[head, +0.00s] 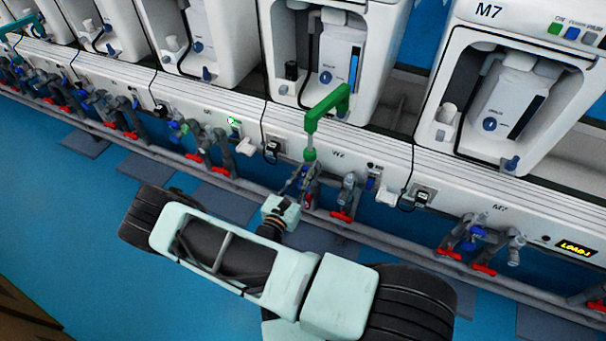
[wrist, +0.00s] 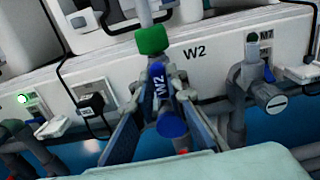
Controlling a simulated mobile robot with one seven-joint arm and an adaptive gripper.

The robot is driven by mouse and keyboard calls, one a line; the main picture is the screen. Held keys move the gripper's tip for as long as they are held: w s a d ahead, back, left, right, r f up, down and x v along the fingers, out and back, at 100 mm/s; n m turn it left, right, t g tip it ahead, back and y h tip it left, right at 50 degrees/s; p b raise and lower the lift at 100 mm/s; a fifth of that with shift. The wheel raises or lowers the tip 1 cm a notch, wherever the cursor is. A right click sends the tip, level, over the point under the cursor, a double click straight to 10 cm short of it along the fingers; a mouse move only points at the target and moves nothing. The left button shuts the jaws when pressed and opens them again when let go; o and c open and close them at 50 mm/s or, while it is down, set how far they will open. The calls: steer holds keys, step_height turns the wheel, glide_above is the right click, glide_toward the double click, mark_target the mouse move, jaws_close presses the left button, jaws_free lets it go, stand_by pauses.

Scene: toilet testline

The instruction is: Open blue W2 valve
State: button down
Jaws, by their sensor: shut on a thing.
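The blue W2 valve (wrist: 171,122) is in the middle of the wrist view, under the W2 label on the white panel. Its blue handle carries W2 lettering and points up toward a green fitting (wrist: 152,40). My gripper (wrist: 162,88) has one finger on each side of the handle and is shut on it. In the head view my gripper (head: 298,184) reaches the pipework below the W2 label, beneath a green angled pipe (head: 326,107). The valve's lower part and the finger contact are partly hidden in the head view.
A grey pipe with a valve (wrist: 264,95) stands close on the right in the wrist view. A black plug (wrist: 92,105) with a cable is on the left. Red-handled valves (head: 341,216) line the rail below. White machines stand behind; blue floor (head: 80,240) is open in front.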

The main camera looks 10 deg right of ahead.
stand_by(0.3)
steer(key=c, duration=1.9)
jaws_free()
steer(key=shift+c, duration=0.2)
steer(key=v, duration=1.2)
